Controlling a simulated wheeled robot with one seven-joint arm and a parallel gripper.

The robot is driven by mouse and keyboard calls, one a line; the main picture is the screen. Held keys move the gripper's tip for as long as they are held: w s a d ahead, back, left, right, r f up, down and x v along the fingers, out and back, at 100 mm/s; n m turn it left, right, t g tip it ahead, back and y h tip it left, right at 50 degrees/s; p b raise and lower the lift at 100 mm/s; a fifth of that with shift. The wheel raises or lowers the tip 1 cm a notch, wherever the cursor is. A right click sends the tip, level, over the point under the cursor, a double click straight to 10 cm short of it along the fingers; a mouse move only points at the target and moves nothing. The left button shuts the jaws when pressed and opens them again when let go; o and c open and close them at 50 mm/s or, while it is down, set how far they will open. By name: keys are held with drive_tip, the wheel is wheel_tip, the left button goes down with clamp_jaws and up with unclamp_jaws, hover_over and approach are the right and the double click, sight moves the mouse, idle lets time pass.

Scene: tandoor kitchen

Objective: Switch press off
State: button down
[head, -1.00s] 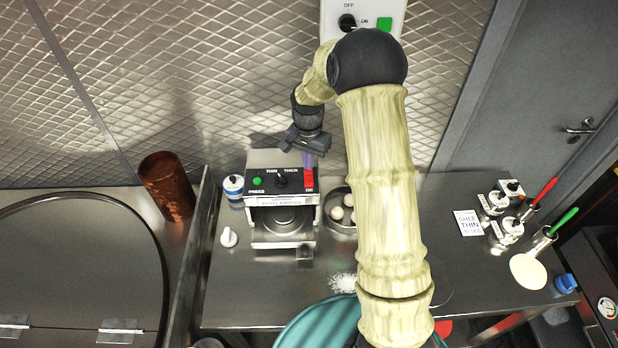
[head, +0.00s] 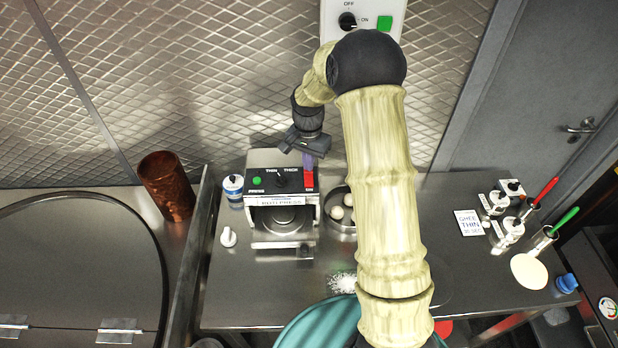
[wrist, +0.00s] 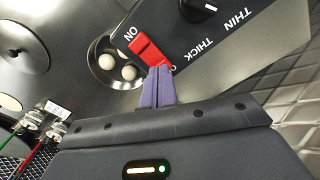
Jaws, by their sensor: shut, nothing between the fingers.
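The roti press (head: 262,215) is a steel box on the counter with a dark sloped control panel. Its red rocker switch (head: 309,180) is at the panel's right end, with ON printed below it. In the wrist view the red switch (wrist: 148,48) has ON at its upper-left end; the label at the other end is mostly hidden by my fingers. My gripper (head: 309,163) is shut and empty, pointing down just behind the switch. In the wrist view its purple fingertips (wrist: 160,70) overlap the switch's end away from ON. I cannot tell whether they touch it.
A thickness knob (head: 281,180) and a green light (head: 257,181) share the panel. A round tray of dough balls (head: 337,213) stands close on the right, a blue-and-white container (head: 233,186) on the left. A wall control box (head: 385,12) is behind my arm.

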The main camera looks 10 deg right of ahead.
drive_tip(key=shift+f+b, duration=0.35)
drive_tip(key=shift+f, duration=0.3)
idle(0.4)
drive_tip(key=shift+r, duration=0.1)
drive_tip(key=shift+r+p, duration=2.5)
drive_tip(key=shift+r, duration=1)
drive_tip(key=s+n+t+b, duration=0.2)
drive_tip(key=s+n+b, duration=0.5)
drive_tip(key=s, duration=1.6)
drive_tip(key=shift+n+t, duration=0.3)
drive_tip(key=shift+n, duration=0.3)
drive_tip(key=shift+s, duration=0.1)
